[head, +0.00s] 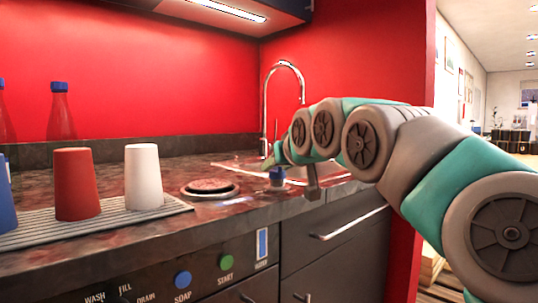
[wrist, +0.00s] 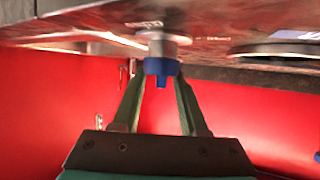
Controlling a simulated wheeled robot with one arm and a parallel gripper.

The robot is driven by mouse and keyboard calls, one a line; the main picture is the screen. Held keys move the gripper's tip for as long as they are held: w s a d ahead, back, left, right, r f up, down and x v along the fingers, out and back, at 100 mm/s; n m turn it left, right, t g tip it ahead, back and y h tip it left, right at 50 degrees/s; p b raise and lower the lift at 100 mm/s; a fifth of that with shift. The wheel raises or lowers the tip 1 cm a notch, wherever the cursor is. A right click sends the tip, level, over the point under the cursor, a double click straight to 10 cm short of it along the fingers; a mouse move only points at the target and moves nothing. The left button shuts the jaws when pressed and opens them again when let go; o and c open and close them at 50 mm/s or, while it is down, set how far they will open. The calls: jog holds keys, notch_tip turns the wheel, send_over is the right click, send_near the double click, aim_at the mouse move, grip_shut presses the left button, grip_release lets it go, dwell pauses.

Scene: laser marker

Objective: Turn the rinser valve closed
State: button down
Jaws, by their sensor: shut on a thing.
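The rinser valve is a blue knob (wrist: 161,67) with a small tab, on a pale round base, between my fingers in the wrist view. In the head view the blue knob (head: 277,176) stands on the counter by the sink, partly hidden by my arm. My gripper (wrist: 160,82) is shut on the blue knob, with one green finger on each side. In the head view my gripper (head: 270,163) reaches it from above, and its fingertips are hard to make out.
A round rinser plate (head: 210,187) is set in the counter to the left. A red cup (head: 75,184) and a white cup (head: 143,177) stand upside down on a ribbed tray (head: 110,222). A tall chrome tap (head: 265,105) rises behind my gripper.

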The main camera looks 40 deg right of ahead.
jog(key=n+y+p, duration=0.1)
jog(key=n+y, duration=0.1)
jog(key=y, duration=0.1)
jog(key=shift+a+n+t+p, duration=0.1)
jog(key=shift+n+t+p, duration=0.2)
jog(key=shift+p, duration=0.05)
jog(key=shift+f+n+y+p, duration=0.25)
jog(key=shift+n+y+p, duration=0.4)
jog(key=shift+n+y, duration=0.55)
jog(key=shift+f+y, duration=0.1)
jog(key=shift+y, duration=0.2)
jog(key=c, duration=0.6)
grip_release()
jog(key=shift+r, duration=0.2)
jog(key=shift+s+r, duration=0.2)
jog(key=shift+s, duration=0.2)
jog(key=v, duration=0.7)
jog(key=shift+f, duration=0.1)
